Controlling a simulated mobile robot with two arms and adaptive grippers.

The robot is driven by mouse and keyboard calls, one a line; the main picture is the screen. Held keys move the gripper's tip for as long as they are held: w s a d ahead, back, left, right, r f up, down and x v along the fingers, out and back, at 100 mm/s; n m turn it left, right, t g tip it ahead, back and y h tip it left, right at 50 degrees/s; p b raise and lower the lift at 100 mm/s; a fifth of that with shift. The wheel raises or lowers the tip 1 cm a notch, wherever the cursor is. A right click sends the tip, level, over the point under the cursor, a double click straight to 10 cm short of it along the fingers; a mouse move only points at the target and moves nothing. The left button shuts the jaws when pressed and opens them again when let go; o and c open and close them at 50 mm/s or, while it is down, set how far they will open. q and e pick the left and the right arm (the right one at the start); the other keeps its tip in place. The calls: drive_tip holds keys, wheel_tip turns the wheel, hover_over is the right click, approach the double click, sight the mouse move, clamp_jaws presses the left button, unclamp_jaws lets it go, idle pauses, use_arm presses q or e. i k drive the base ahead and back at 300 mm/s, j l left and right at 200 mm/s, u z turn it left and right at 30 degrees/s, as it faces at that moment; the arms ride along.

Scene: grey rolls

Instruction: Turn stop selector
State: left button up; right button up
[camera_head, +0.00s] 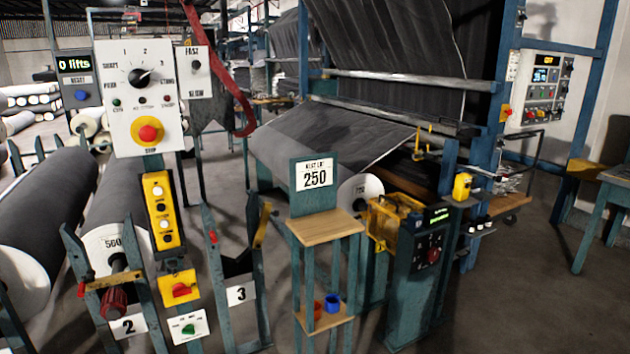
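A white control panel (122,100) stands at the upper left. It carries a black rotary knob (139,77) with a dial around it, its pointer toward the upper right. Below it is a red button or knob on a yellow ring (149,133), with small lettering under it that looks like "STOP". Lower down, a red selector handle (181,290) sits on a yellow box, and a green selector (188,329) sits on a white plate. I cannot tell for certain which one is the stop selector. Neither of my grippers is in view.
A yellow pendant (161,210) with buttons hangs below the panel. Grey rolls (38,222) lie in blue stands at left. A small wooden-topped stand (325,228) with a "250" sign and a teal post (420,280) stand at centre. Floor at right (520,300) is clear.

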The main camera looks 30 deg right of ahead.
sight(139, 77)
drive_tip(key=i+j, duration=0.1)
drive_tip(key=j, duration=0.3)
drive_tip(key=i+j, duration=0.15)
drive_tip(key=j, duration=0.25)
drive_tip(key=i+j, duration=0.1)
drive_tip(key=j, duration=0.35)
drive_tip(key=i+j, duration=0.15)
drive_tip(key=j, duration=0.25)
drive_tip(key=i+j, duration=0.1)
drive_tip(key=j, duration=0.3)
drive_tip(key=i+j, duration=0.1)
drive_tip(key=j, duration=0.3)
